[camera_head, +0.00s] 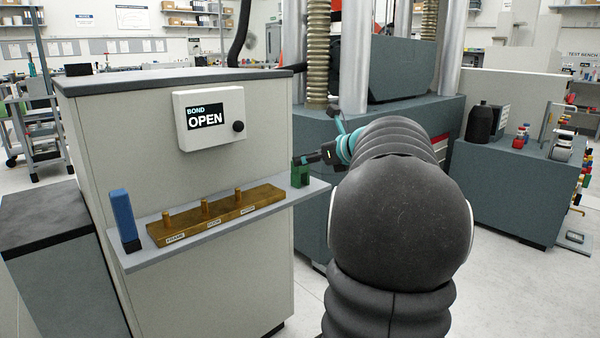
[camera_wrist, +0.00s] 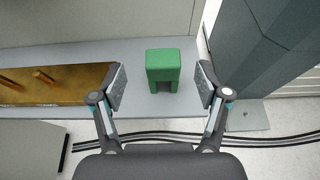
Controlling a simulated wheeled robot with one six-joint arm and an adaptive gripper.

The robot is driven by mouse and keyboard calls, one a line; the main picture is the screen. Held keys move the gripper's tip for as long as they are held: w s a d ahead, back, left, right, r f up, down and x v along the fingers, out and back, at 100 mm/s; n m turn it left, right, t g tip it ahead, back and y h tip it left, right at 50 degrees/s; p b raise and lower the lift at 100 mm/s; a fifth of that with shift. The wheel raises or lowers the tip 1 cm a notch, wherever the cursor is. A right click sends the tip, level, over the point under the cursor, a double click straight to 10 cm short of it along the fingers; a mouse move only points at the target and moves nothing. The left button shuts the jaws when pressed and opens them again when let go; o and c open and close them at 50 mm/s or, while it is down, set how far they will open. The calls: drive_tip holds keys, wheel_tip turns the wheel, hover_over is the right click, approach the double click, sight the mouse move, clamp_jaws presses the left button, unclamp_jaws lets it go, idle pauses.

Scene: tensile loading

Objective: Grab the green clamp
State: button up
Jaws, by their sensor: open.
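The green clamp (camera_head: 300,174) stands at the right end of a narrow grey shelf (camera_head: 142,258) on the front of a pale cabinet. In the wrist view the green clamp (camera_wrist: 163,68) is a small block with a notch in its lower side, and it lies between and a little beyond my fingertips. My gripper (camera_wrist: 161,82) is open, with one finger on each side of the clamp and a visible gap to both. In the head view my gripper (camera_head: 318,158) is beside the clamp, partly hidden by my dark arm.
A brass-coloured block with pegs (camera_head: 215,213) lies on the shelf left of the clamp, and a blue block (camera_head: 123,215) stands at the left end. A panel reading "BOND OPEN" (camera_head: 209,118) is above. A large grey machine (camera_head: 315,190) stands close on the right.

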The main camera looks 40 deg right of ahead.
sight(300, 172)
drive_tip(key=x, duration=0.5)
drive_tip(key=shift+d+f+b, duration=0.1)
drive_tip(key=shift+f+b, duration=0.2)
drive_tip(key=c, duration=1.3)
drive_tip(key=shift+r, duration=0.1)
